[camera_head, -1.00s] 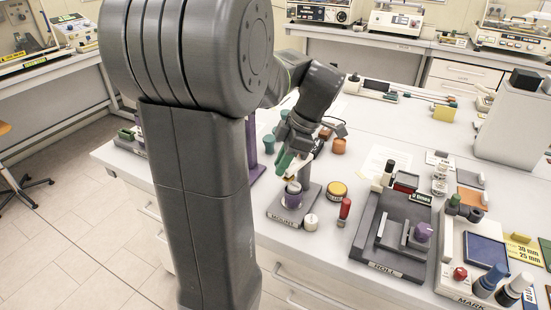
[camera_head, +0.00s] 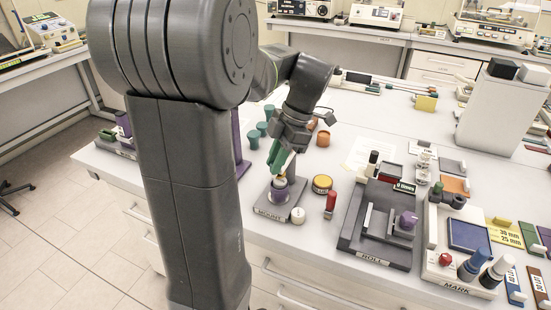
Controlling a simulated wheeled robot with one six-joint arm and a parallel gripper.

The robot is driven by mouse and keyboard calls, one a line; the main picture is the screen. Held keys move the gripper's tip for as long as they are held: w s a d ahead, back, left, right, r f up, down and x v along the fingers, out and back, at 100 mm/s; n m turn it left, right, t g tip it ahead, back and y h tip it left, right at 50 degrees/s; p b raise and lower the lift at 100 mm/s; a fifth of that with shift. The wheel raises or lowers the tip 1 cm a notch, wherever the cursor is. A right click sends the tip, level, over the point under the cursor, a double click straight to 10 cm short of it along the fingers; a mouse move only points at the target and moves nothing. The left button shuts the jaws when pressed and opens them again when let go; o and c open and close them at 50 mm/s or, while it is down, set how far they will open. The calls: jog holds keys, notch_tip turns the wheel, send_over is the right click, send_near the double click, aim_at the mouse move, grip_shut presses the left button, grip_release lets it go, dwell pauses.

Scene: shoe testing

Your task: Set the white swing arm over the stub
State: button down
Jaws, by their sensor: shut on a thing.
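A pale, narrow piece (camera_head: 291,165) shows at the fingers and looks like part of the white swing arm; the rest is hidden by the gripper. Just below the fingertips stands a purple cylinder (camera_head: 278,195) with a pale top (camera_head: 280,182), which looks like the stub. The fingertips are over or just behind this top; I cannot tell whether the held piece touches it.
The dark ROLL stand (camera_head: 360,246) is further right. Teal and orange cups stand behind.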

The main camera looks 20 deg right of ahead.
jog(key=c, duration=1.3)
grip_release()
jog(key=v, duration=1.3)
jog(key=shift+d+r, duration=0.25)
jog(key=shift+r, duration=0.05)
jog(key=x, duration=1.3)
jog(key=shift+a+f, duration=0.25)
jog(key=shift+f, duration=0.1)
jog(key=shift+r, duration=0.1)
